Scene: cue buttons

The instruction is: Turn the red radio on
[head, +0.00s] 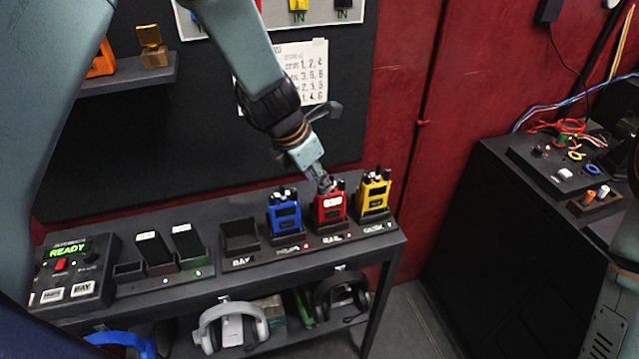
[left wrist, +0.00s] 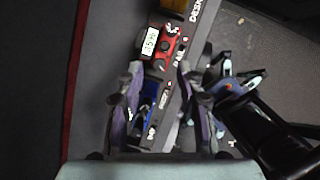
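The red radio (head: 330,208) stands upright in its charger slot on the grey bench, between the blue radio (head: 285,215) and the yellow radio (head: 373,196). My left gripper (head: 326,186) is at the top of the red radio and hides part of it; I cannot tell whether it touches. In the left wrist view the red radio (left wrist: 165,50) shows from above, with a white label and dark knobs, just beyond the fingertips. The left fingers (left wrist: 158,78) are spread apart with nothing between them.
An empty bay (head: 240,238) is left of the blue radio. A console reading READY (head: 70,262) stands at the bench's left end. A dark cabinet (head: 500,240) with wires stands at right.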

